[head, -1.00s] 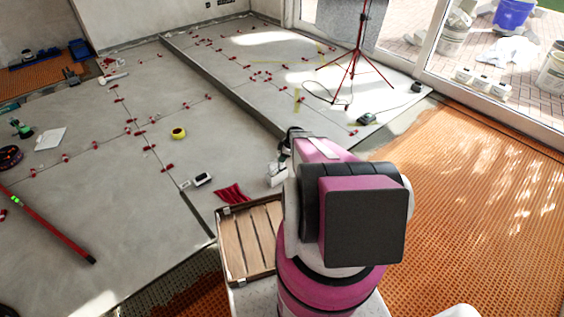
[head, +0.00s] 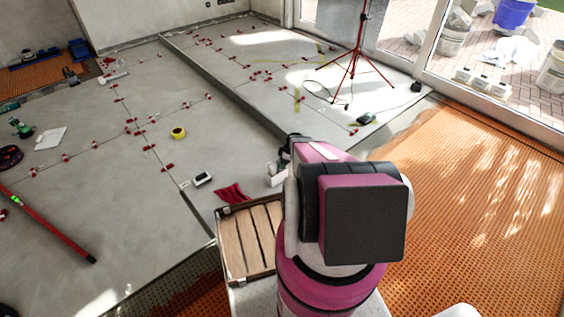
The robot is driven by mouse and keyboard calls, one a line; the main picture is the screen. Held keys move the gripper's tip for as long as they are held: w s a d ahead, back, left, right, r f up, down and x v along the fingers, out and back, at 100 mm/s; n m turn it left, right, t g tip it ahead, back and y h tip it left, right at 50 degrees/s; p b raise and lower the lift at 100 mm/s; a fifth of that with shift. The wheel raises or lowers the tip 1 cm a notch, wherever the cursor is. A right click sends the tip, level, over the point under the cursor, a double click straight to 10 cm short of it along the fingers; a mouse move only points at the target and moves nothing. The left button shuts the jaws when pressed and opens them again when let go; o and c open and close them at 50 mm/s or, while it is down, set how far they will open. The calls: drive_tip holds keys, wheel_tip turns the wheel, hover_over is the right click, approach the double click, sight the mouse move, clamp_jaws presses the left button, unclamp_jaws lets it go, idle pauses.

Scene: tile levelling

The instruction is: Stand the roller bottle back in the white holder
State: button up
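My pink and black arm fills the lower middle of the head view and hides most of what lies beyond it. Only a dark edge, likely part of my gripper (head: 286,150), shows past the arm's left side; its fingers are hidden. A small white object (head: 275,178), possibly the white holder, shows just below that edge, partly covered by my arm. I cannot make out the roller bottle, nor whether the gripper holds anything.
A slatted wooden crate (head: 232,250) stands left of my arm, with a red cloth (head: 232,193) beyond it. A red tripod (head: 355,65) stands behind. Orange matting (head: 480,200) is clear at right.

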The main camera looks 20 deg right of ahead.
drive_tip(key=a+v, duration=0.1)
drive_tip(key=v, duration=1.1)
drive_tip(key=s+a+r+m+h, duration=0.1)
drive_tip(key=s+a+r+m, duration=0.4)
drive_tip(key=s+r, duration=0.3)
drive_tip(key=s+a+r+m+g+h, duration=0.1)
drive_tip(key=s+a+r+m+h, duration=0.1)
drive_tip(key=s+a+r+m, duration=0.2)
drive_tip(key=s+a+r+m+h, duration=0.1)
drive_tip(key=s+a+r+m, duration=0.4)
drive_tip(key=s+a+r, duration=0.4)
drive_tip(key=s+r, duration=0.3)
drive_tip(key=r, duration=0.4)
drive_tip(key=shift+a+r+m, duration=0.2)
drive_tip(key=shift+a+m, duration=0.1)
